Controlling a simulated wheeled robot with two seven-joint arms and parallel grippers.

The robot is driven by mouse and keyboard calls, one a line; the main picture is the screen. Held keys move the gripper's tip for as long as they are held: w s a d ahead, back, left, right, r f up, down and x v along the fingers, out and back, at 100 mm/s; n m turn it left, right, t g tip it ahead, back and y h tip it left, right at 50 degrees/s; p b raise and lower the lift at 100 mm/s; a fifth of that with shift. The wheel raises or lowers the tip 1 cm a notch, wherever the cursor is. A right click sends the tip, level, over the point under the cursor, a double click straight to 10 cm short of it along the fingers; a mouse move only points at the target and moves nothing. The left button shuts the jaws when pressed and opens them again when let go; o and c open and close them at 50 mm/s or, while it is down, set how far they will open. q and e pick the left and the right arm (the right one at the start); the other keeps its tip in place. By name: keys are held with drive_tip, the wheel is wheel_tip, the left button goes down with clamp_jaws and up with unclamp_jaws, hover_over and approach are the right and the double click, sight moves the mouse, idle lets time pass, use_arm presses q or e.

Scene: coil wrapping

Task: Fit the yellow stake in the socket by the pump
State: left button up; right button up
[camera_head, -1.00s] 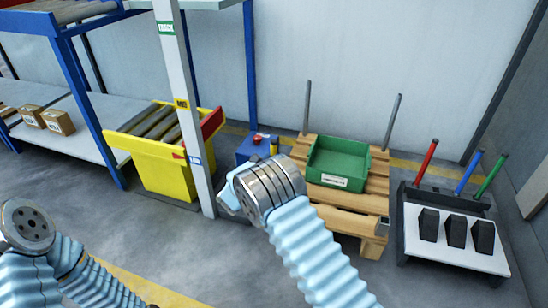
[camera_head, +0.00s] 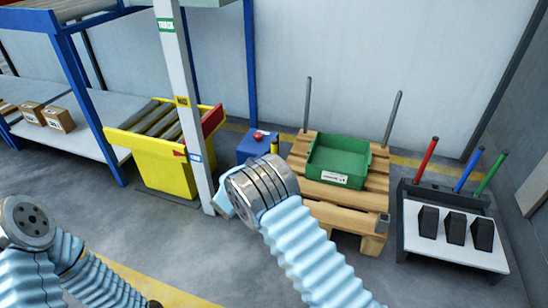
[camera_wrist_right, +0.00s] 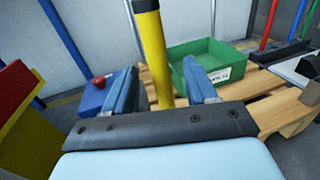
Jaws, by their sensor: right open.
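The yellow stake (camera_wrist_right: 152,50), with a black upper end, rises between the two blue fingers of my right gripper (camera_wrist_right: 160,68) in the right wrist view. The fingers are open, with a gap on each side of it. Its lower end is hidden behind the gripper's dark bar. In the head view only a small yellow bit (camera_head: 274,146) shows above my right wrist. The blue pump (camera_head: 257,147) with a red top stands just left of it. The socket by the pump is hidden, so I cannot tell whether the stake is in it. My left gripper is out of view.
The wooden pallet (camera_head: 345,216) carries a green bin (camera_head: 338,162) and two grey stakes at its back. A rack (camera_head: 455,243) at right holds red, blue and green stakes and black blocks. A white post (camera_head: 178,85) and yellow cart (camera_head: 160,175) stand left.

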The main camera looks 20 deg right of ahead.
drive_tip(key=p+v, duration=0.1)
drive_tip(key=v, duration=1)
drive_tip(key=shift+s+a, duration=0.15)
